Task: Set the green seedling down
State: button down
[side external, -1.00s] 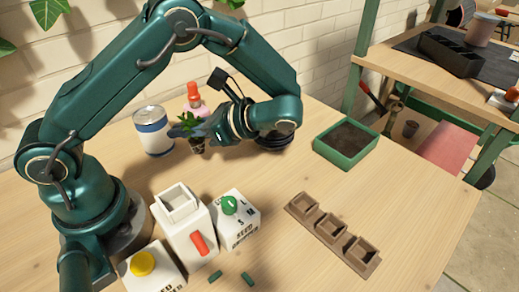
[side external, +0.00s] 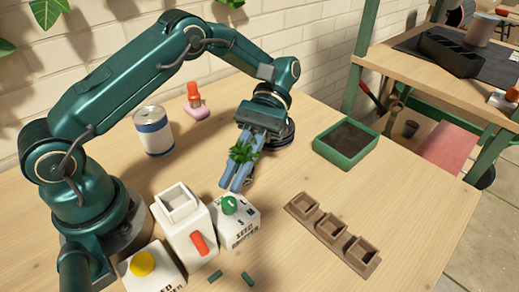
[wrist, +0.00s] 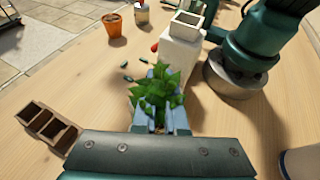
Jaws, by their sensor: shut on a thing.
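The green seedling (side external: 243,152) shows as a clump of leaves between the fingers of my gripper (side external: 240,170). My gripper is shut on it, with its blue fingers pointing toward the front of the table. In the wrist view the seedling's leaves (wrist: 158,95) cover much of the fingers (wrist: 160,110). Its root plug is mostly hidden. The seedling is held over the open table, behind the white seed box with the green knob (side external: 236,212).
A brown three-cell tray (side external: 332,234) lies at the front right. A green tray of soil (side external: 346,145) stands behind it. A can (side external: 153,131) and a red-topped bottle (side external: 195,103) stand at the back. A terracotta pot (wrist: 114,25) shows in the wrist view. Table between is clear.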

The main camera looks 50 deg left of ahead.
jog(key=w+d+r+n+t+h, duration=0.2)
jog(key=w+d+n+t+h, duration=0.15)
jog(key=d, duration=0.25)
jog(key=w+d+r+n+t+h, duration=0.2)
jog(key=d+n+t+h, duration=0.1)
jog(key=d+n+t, duration=0.15)
jog(key=shift+n+g, duration=0.3)
jog(key=shift+g, duration=0.1)
jog(key=x, duration=0.9)
jog(key=f+x, duration=0.1)
jog(key=x, duration=0.3)
jog(key=shift+s+a+f, duration=0.1)
jog(key=shift+s+f, duration=0.2)
jog(key=shift+s, duration=0.05)
jog(key=shift+h, duration=0.25)
jog(key=shift+f, duration=2.05)
jog(key=c, duration=1)
grip_release()
jog(key=shift+f, duration=0.1)
jog(key=shift+o, duration=0.2)
